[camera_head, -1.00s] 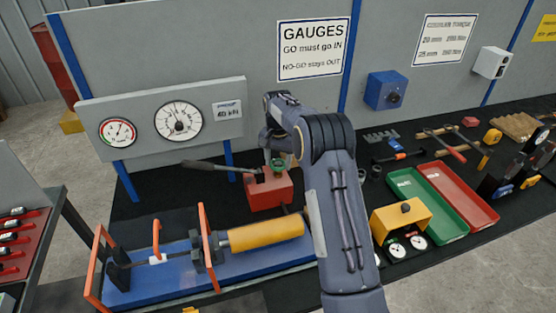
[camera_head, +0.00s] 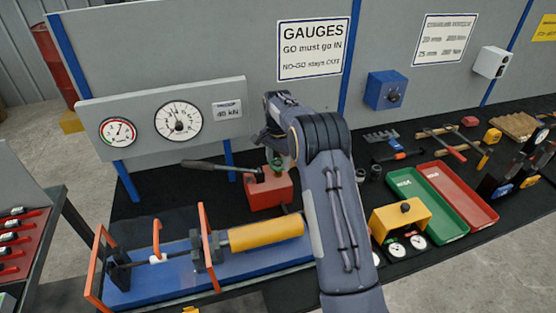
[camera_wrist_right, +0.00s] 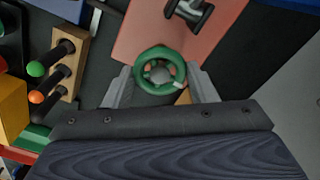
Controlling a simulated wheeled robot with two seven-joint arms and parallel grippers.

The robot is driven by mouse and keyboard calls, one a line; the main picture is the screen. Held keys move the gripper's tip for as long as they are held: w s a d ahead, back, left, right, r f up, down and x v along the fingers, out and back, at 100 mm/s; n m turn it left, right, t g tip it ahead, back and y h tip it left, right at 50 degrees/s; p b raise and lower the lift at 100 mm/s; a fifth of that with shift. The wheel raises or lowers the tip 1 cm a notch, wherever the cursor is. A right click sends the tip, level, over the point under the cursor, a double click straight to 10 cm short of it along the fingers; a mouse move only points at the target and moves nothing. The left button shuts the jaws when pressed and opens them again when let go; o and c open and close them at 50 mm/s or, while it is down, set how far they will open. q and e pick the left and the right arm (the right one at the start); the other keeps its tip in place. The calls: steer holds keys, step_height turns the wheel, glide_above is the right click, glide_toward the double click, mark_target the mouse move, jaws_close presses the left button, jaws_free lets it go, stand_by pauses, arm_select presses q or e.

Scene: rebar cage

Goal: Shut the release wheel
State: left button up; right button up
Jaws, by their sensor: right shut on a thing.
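The release wheel is a small green ring on the red pump body (camera_head: 268,192). In the right wrist view the green wheel (camera_wrist_right: 160,71) lies between the two grey fingers of my right gripper (camera_wrist_right: 159,88), which is shut on it. In the head view the wheel (camera_head: 276,164) shows only partly under my right gripper (camera_head: 272,150). The pump's dark lever (camera_head: 212,166) points left. My left gripper is in no view.
A blue press bed (camera_head: 170,284) with a yellow cylinder (camera_head: 265,232) lies in front of the pump. Two dial gauges (camera_head: 178,121) are on the panel behind. Green (camera_head: 425,200) and red (camera_head: 465,195) trays and a yellow block (camera_head: 400,217) are at the right.

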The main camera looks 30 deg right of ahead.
mark_target(278, 163)
steer(key=shift+r, duration=0.1)
steer(key=o, duration=1)
steer(key=shift+c, duration=0.2)
step_height(278, 163, up, 7)
steer(key=shift+f+b, duration=0.1)
steer(key=shift+b, duration=0.55)
steer(key=shift+r, duration=0.45)
